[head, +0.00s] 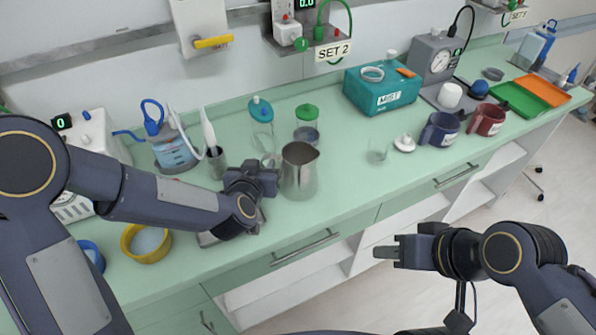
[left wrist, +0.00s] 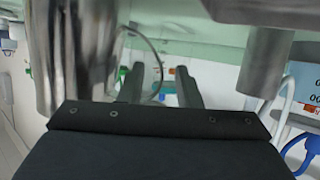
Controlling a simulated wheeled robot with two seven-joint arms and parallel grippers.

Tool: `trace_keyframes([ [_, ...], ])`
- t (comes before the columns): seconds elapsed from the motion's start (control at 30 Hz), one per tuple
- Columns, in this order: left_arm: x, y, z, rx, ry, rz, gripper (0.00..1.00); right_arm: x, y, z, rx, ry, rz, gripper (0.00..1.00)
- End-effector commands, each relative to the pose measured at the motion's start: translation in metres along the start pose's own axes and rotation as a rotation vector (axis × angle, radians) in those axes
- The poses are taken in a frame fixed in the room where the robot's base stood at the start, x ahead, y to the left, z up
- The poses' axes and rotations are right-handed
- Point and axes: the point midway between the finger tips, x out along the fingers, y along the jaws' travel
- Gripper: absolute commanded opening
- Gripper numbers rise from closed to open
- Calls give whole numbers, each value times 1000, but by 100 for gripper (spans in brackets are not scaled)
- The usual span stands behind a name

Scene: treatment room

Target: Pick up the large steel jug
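The large steel jug (head: 299,172) stands upright on the green counter, and its body fills the left of the left wrist view (left wrist: 75,55). My left gripper (head: 266,172) is just left of the jug, at its handle side. In the left wrist view its two fingers (left wrist: 162,85) are apart, and the thin curved handle (left wrist: 158,48) shows by the gap between them. I cannot tell whether a finger touches it. My right gripper (head: 386,250) is empty and in front of the counter, away from the jug; its fingers look apart.
A steel cup (head: 217,162) holding a tool stands left of the jug. A green-capped jar (head: 306,125) and a teal-capped bottle (head: 261,118) stand behind it. A yellow bowl (head: 146,243) is at the left front.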

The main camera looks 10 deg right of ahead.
Motion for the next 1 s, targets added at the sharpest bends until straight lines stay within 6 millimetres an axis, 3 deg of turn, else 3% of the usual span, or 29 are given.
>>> trace_keyframes([
  [0.2, 30, -1, 0, -2, -2, -1, 31, -7, -3, -4, 0, 0, 0, 36],
  [0.47, 35, -1, 0, 0, 0, 1, 31, -6, -3, -3, 0, 0, 0, 36],
  [0.73, 35, -1, 0, -1, 0, 0, 0, -6, -3, -3, 0, 0, 0, 36],
  [1.0, 34, -1, 0, -1, 0, 0, 0, -6, -3, -3, 0, 0, 0, 36],
])
